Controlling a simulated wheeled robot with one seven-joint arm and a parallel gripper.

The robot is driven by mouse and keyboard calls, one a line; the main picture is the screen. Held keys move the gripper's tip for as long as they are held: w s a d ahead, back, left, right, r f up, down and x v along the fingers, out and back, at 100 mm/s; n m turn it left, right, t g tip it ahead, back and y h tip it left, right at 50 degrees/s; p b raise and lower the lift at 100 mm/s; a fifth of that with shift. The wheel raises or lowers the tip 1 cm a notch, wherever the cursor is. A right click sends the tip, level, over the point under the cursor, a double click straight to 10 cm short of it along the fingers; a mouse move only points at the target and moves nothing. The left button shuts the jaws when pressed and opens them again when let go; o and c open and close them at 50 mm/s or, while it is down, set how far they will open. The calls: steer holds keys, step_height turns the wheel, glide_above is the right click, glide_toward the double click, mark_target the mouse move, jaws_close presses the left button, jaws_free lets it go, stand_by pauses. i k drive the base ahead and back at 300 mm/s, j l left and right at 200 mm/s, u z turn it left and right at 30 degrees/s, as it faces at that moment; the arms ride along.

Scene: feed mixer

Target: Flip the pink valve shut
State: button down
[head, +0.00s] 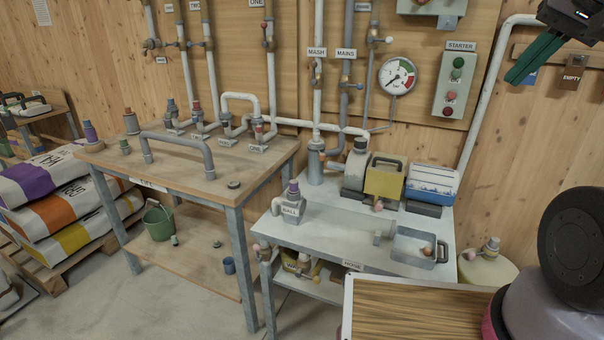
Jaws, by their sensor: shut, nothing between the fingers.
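I cannot pick out one clearly pink valve for certain in the head view. Small valves with pinkish or orange ends show in several places: a valve at the left edge of the grey bench (259,249), a valve under its front edge (316,271), and a valve on the pipe labelled MASH (316,76). Their open or shut positions are too small to read. My gripper (512,79) is at the top right, with teal fingers together and empty. It hangs in front of the wall, right of the STARTER panel, apart from all these valves.
A wooden table (215,189) with a grey pipe handle stands left of the grey bench (340,256). The bench holds a yellow box (384,181), a blue-and-white box (431,184) and a metal tray (413,258). A gauge (397,76) and STARTER panel (455,82) are on the wall.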

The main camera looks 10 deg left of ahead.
mark_target(258, 254)
steer(key=u, duration=1.25)
steer(key=i+l+u, duration=0.1)
steer(key=i, duration=0.35)
